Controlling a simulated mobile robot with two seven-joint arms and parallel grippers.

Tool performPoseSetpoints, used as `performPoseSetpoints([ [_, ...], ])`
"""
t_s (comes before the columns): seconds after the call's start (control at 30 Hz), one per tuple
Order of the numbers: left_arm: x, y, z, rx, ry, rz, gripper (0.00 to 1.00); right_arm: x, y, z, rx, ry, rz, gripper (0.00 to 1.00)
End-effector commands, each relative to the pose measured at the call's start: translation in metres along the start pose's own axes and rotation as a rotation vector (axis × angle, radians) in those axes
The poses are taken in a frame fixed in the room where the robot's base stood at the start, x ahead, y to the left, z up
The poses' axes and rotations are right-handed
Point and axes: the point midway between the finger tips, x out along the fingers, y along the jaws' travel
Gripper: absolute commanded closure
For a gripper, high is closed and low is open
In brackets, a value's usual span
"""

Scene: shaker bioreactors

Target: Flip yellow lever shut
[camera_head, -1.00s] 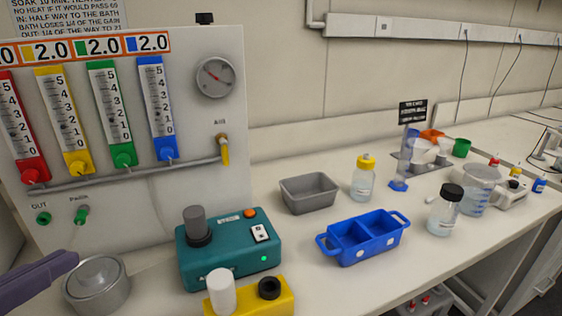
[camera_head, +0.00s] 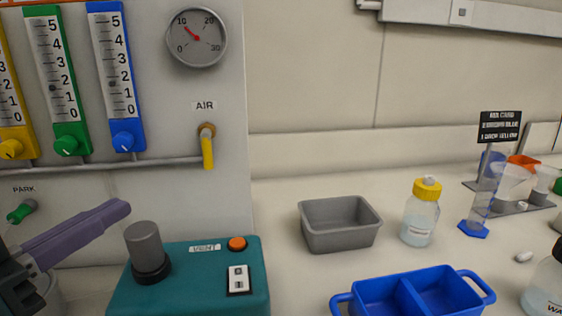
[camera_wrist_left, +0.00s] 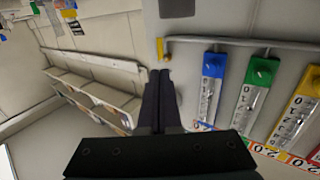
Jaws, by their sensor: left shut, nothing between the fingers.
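The yellow lever (camera_head: 208,150) hangs straight down from its brass valve under the AIR label, at the end of the grey pipe on the panel. It also shows in the left wrist view (camera_wrist_left: 160,48), just beyond my fingertips. My left gripper (camera_head: 122,208) comes in from the left with its purple fingers together and empty. In the head view it is below and left of the lever, apart from it. In the left wrist view the closed fingers (camera_wrist_left: 160,73) point toward the lever. My right gripper is not in view.
A teal box (camera_head: 190,282) with a grey knob stands below the lever. A grey tray (camera_head: 341,242), a blue two-part tray (camera_head: 350,300) and a yellow-capped bottle (camera_head: 420,222) stand to the right. Blue (camera_head: 124,140) and green (camera_head: 66,145) flowmeters are left of the lever.

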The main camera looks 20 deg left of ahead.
Motion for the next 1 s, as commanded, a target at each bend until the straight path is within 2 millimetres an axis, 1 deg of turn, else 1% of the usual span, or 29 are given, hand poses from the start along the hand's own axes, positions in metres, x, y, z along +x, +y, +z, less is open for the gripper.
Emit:
performPoseSetpoints([
  [0.17, 0.024, 0.000, -0.002, 0.001, 0.005, 0.001, 1.00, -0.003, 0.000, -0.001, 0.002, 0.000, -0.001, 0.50],
  [0.4, 0.073, 0.000, -0.002, 0.001, 0.004, 0.000, 1.00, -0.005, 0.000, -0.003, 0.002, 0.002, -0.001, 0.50],
  [0.6, 0.110, 0.000, -0.002, 0.000, 0.002, 0.000, 1.00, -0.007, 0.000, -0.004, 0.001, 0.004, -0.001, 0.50],
  [0.7, 0.123, 0.000, -0.001, 0.000, 0.001, 0.000, 1.00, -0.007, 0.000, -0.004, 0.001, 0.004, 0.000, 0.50],
  [0.8, 0.131, 0.000, 0.000, 0.000, 0.000, 0.000, 1.00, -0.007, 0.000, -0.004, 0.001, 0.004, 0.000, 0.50],
  [1.0, 0.137, 0.000, 0.000, 0.001, -0.001, 0.000, 1.00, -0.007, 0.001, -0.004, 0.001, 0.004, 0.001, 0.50],
])
